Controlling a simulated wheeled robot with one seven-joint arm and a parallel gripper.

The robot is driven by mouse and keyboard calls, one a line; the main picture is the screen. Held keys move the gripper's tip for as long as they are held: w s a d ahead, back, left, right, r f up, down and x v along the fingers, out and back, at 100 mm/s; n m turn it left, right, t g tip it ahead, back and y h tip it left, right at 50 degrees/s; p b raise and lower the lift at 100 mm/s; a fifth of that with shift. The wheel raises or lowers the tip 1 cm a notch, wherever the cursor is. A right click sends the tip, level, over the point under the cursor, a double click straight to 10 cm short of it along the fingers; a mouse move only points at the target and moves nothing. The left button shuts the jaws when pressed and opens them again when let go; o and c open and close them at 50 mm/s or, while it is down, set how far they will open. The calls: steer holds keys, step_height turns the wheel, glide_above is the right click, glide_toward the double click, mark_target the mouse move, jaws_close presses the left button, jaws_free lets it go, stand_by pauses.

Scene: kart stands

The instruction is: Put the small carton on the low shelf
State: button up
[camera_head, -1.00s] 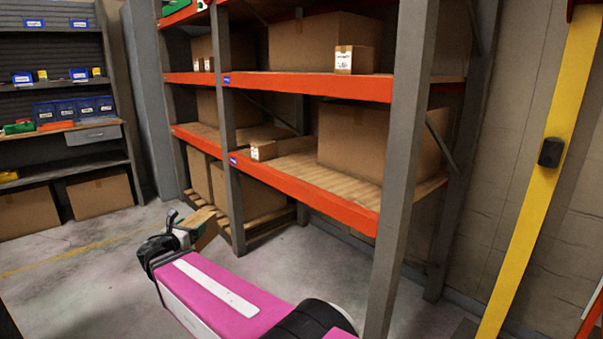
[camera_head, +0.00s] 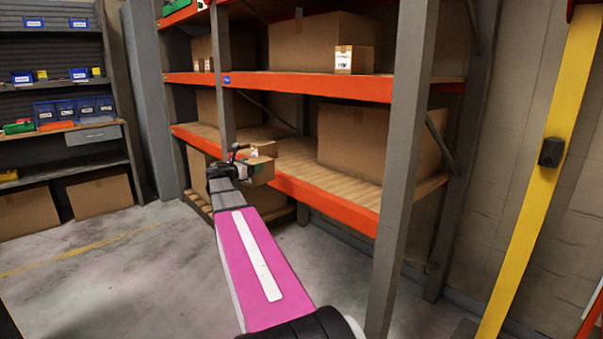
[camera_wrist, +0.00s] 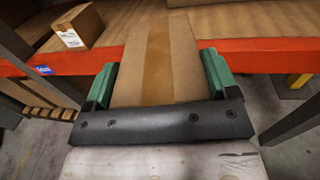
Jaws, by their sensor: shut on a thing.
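My gripper (camera_wrist: 158,84) is shut on a small brown carton (camera_wrist: 155,52), with a green finger pad on each side of it. In the head view the held carton (camera_head: 262,173) is at the front edge of the low shelf (camera_head: 325,197), beside the upright post; whether it touches the shelf I cannot tell. In the wrist view its far end reaches over the orange beam (camera_wrist: 262,57). Another small carton (camera_wrist: 80,26) with a white label stands on the shelf to the left; in the head view it shows partly behind the held one (camera_head: 264,148).
A large carton (camera_head: 350,143) stands on the low shelf to the right, with bare boards (camera_head: 296,160) between. A grey post (camera_head: 405,170) rises at the shelf's right front. The upper shelf beam (camera_head: 310,86) runs above my gripper.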

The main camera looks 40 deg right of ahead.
steer(key=d+r+m+g, duration=0.1)
steer(key=d+r, duration=0.3)
steer(key=d, duration=0.4)
steer(key=d+r+m+g, duration=0.15)
steer(key=d+r, duration=0.25)
steer(key=d, duration=0.5)
steer(key=shift+n+h, duration=0.3)
steer(key=shift+n, duration=0.05)
steer(key=shift+s+d+f, duration=0.4)
steer(key=shift+d+f, duration=1.4)
steer(key=shift+d, duration=0.05)
steer(key=shift+s+d+f, duration=0.35)
steer(key=shift+d+f, duration=1.45)
steer(key=shift+d, duration=0.05)
steer(key=shift+s+d+f, duration=0.4)
steer(key=shift+d+f, duration=1.4)
steer(key=shift+d, duration=0.05)
steer(key=o, duration=1.1)
steer(key=shift+f, duration=0.1)
